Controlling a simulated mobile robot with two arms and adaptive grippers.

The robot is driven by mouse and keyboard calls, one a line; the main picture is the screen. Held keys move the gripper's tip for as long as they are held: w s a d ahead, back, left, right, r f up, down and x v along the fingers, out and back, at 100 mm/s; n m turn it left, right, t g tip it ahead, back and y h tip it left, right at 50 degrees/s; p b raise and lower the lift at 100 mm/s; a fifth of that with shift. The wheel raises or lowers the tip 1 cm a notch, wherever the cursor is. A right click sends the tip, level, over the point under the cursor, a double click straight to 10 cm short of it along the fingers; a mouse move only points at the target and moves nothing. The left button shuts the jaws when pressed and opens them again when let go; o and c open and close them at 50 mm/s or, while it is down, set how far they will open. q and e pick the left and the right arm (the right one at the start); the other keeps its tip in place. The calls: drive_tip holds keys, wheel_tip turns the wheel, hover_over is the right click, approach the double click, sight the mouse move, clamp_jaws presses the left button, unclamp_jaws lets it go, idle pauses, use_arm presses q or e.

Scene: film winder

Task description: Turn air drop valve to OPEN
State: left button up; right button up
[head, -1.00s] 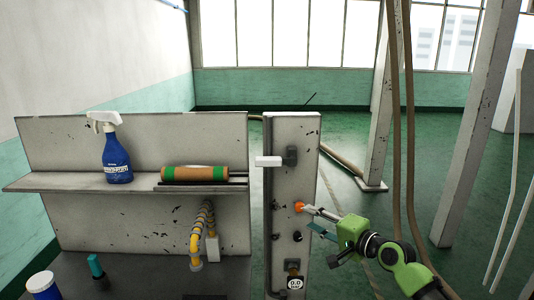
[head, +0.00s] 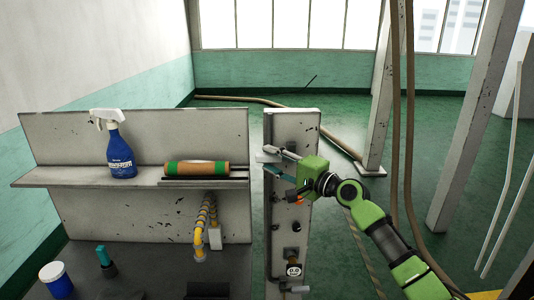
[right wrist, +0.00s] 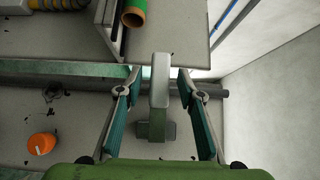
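A pale lever handle on a dark mount, apparently the air drop valve (right wrist: 160,82), sticks out from the grey post (head: 305,130). In the head view its pale end (head: 262,158) shows just left of my right fingers. My right gripper (head: 275,160) is at the upper part of the post. In the right wrist view my right gripper (right wrist: 158,82) is open, with one finger on each side of the lever and a gap to both. No OPEN marking is readable. My left gripper is not in view.
An orange knob (right wrist: 41,144) sits lower on the post, above a 0.0 gauge (head: 293,270). To the left, a shelf (head: 60,178) carries a blue spray bottle (head: 120,155) and a brown-green roll (head: 197,169). Hoses (head: 410,120) hang at the right.

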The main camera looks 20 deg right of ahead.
drive_tip(key=shift+x, duration=1.05)
clamp_jaws()
